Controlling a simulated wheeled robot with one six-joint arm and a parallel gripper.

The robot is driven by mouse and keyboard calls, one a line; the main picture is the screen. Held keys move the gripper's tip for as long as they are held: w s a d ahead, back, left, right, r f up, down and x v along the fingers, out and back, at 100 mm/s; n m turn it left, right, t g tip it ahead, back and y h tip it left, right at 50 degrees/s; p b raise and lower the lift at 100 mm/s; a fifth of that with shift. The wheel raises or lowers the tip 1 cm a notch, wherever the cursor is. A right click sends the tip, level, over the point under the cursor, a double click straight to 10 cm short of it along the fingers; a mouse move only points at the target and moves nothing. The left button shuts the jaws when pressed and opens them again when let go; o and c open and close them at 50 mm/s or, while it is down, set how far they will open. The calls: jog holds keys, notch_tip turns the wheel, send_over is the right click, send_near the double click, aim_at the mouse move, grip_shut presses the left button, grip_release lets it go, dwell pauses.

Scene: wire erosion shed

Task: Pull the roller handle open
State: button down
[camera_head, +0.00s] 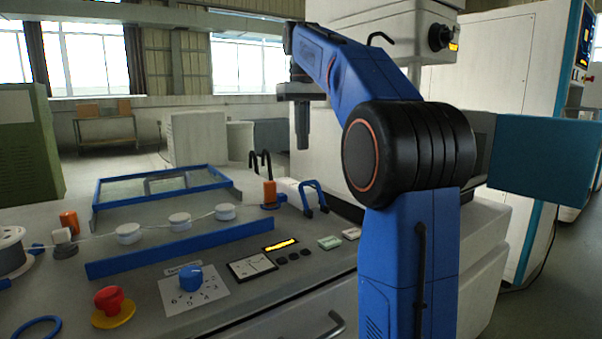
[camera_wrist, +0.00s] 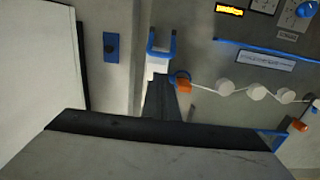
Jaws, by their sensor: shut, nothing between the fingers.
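A blue U-shaped handle (camera_head: 314,188) stands on the right part of the worktop, beside a white block (camera_head: 290,190). It also shows at the upper middle of the wrist view (camera_wrist: 161,50). An orange roller-like piece (camera_head: 269,192) with dark hooks behind it stands just left of the handle; it shows in the wrist view too (camera_wrist: 182,80). No label confirms which is the roller handle. My gripper (camera_head: 302,146) points down, shut and empty, above and behind the blue handle, apart from it. In the wrist view a dark tapered shape may be its fingers.
White wire rollers (camera_head: 180,219), a blue rail (camera_head: 185,247), a blue knob (camera_head: 190,279) and a red stop button (camera_head: 109,298) lie to the left. A blue-framed tank (camera_head: 160,185) is behind. A white machine column stands close behind my arm.

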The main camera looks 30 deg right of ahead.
dwell(0.3)
notch_tip(320, 180, down, 10)
jog(key=shift+s, duration=0.1)
dwell(0.6)
jog(key=shift+s+r, duration=0.1)
